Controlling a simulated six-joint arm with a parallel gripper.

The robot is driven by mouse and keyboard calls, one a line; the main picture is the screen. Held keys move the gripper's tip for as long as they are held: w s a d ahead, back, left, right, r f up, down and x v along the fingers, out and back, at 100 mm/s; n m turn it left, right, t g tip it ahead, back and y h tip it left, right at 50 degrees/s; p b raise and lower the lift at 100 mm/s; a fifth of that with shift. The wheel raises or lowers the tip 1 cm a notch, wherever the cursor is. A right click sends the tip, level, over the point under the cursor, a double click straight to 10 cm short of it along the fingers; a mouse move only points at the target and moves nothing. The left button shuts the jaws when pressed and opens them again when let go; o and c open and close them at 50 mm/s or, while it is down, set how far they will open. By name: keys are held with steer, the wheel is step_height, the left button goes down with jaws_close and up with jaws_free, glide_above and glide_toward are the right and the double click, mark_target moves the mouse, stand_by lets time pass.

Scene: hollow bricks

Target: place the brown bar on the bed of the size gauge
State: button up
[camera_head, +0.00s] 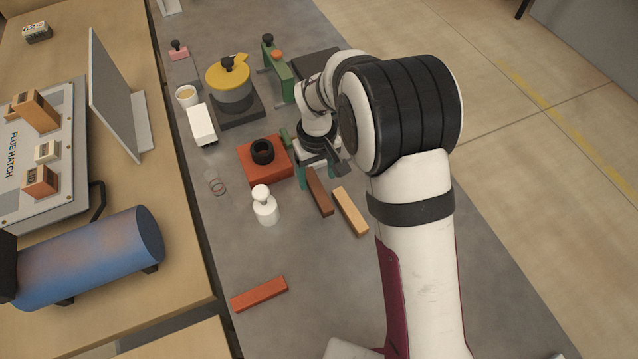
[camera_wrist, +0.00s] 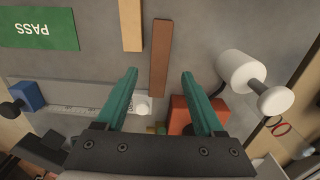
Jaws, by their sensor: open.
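The brown bar (camera_head: 320,192) lies flat on the grey bench beside a tan bar. In the wrist view the brown bar (camera_wrist: 161,50) has its near end between the fingertips in the picture, with no contact visible. My gripper (camera_wrist: 160,76) is open and empty, with teal fingers. What looks like the size gauge (camera_wrist: 75,98) is a long, pale, marked strip with a blue end block and black knob (camera_wrist: 24,95) at left and a small white block at right. My gripper partly covers it. In the head view my arm hides most of it.
The tan bar (camera_head: 350,211) lies close beside the brown one. A white knobbed weight (camera_head: 265,208) and a red block with a black ring (camera_head: 265,160) stand to the left. A green PASS plate (camera_wrist: 38,29) lies nearby. An orange bar (camera_head: 259,294) lies at the front, with clear bench around it.

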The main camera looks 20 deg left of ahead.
mark_target(318, 188)
step_height(318, 188, down, 5)
steer(key=shift+w+f, duration=0.1)
jaws_close()
stand_by(0.3)
